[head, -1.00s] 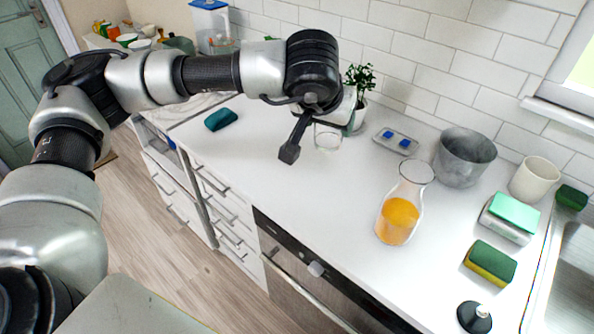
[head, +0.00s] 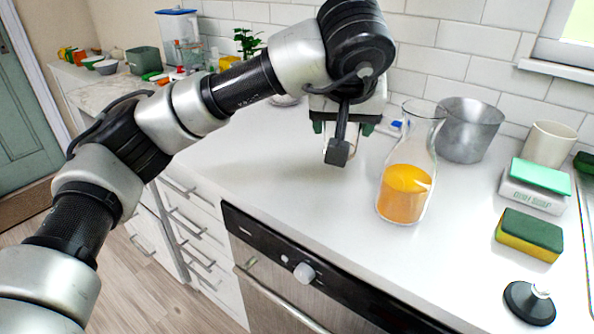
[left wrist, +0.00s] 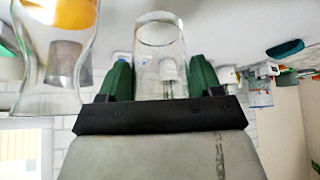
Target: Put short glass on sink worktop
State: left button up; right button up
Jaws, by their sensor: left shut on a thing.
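The short glass (left wrist: 160,32) is clear and sits between the two green fingers of my left gripper (left wrist: 160,80) in the left wrist view. The gripper is shut on it. In the head view my left gripper (head: 343,128) is above the white worktop (head: 290,190), just left of the carafe. The glass is mostly hidden there by the wrist. Whether it touches the worktop, I cannot tell. My right gripper is not in view.
A glass carafe with orange juice (head: 404,192) stands close to the right of my gripper. Further right are a metal pot (head: 468,130), a cream cup (head: 550,144), a scale (head: 535,190), a sponge (head: 529,235) and a black stopper (head: 529,302). The worktop left of the carafe is clear.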

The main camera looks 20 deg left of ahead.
pick_arm(q)
jog(key=w+a+f, duration=0.2)
jog(key=a+f, duration=0.1)
jog(key=w+a+f, duration=0.1)
jog(key=a+f, duration=0.2)
jog(key=w+a+f, duration=0.2)
jog(key=a+f, duration=0.1)
jog(key=f, duration=0.1)
jog(key=shift+w+a, duration=0.15)
jog(key=shift+w, duration=0.2)
jog(key=shift+f, duration=0.25)
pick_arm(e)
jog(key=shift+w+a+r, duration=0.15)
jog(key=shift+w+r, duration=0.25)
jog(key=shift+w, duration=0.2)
pick_arm(q)
jog(key=o, duration=1.1)
jog(key=shift+f, duration=0.1)
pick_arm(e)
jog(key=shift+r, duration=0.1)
